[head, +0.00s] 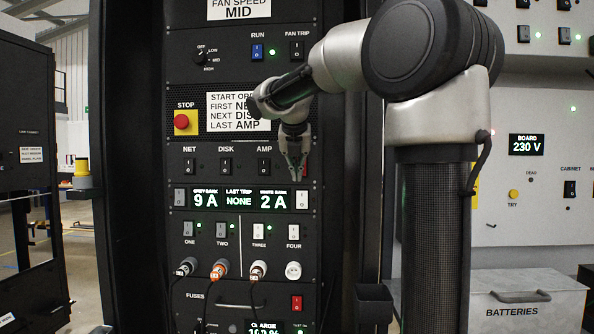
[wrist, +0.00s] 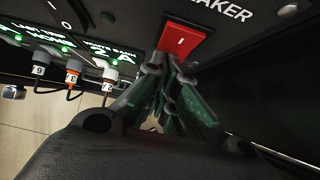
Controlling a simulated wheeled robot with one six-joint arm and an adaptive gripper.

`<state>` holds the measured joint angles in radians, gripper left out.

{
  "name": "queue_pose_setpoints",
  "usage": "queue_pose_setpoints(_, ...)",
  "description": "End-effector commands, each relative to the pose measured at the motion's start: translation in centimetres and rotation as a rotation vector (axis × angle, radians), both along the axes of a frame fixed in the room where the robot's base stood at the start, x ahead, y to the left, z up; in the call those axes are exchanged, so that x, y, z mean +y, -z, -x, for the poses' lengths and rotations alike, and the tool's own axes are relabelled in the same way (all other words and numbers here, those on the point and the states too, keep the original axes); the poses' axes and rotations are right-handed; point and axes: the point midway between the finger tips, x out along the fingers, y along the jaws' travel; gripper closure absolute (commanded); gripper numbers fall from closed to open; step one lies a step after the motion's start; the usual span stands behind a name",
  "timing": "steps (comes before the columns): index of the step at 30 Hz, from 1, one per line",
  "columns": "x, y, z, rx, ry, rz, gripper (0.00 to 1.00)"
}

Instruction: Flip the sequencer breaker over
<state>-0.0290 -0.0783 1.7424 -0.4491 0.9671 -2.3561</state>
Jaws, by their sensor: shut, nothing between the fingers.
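The sequencer breaker (wrist: 184,39) is a red rocker with a white "I" mark, at the top middle of the wrist view, beside lettering that ends in "AKER". In the head view only a red sliver of it (head: 306,170) shows behind my gripper, right of the AMP switch. My gripper (head: 295,177) points down in front of the panel, with its fingers together and empty. In the wrist view the fingertips (wrist: 168,62) are at the rocker's near edge. I cannot tell whether they touch it. Part of the rocker is hidden by the fingers.
The NET (head: 190,166), DISK (head: 225,166) and AMP (head: 264,166) switches sit in a row to the left. Below are a lit display (head: 238,200), several outlet switches and three plugged cables. A yellow-backed red STOP button (head: 182,121) is further left.

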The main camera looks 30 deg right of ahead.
Motion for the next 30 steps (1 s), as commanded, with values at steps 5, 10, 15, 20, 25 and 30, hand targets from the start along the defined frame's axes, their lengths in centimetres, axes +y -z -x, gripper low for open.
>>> queue_pose_setpoints(5, -0.4, 0.7, -0.5, -0.071, -0.002, 0.050, 1.00)
queue_pose_setpoints(10, -0.5, 1.3, -0.9, -0.075, -0.002, 0.053, 1.00)
queue_pose_setpoints(15, -0.5, 1.4, -0.9, -0.074, -0.002, 0.051, 1.00)
queue_pose_setpoints(20, -0.6, 1.2, -0.9, -0.073, -0.002, 0.052, 1.00)
queue_pose_setpoints(25, -0.6, 0.4, -1.0, -0.077, -0.002, 0.053, 1.00)
queue_pose_setpoints(30, -0.6, -0.7, -1.0, -0.085, -0.004, 0.057, 1.00)
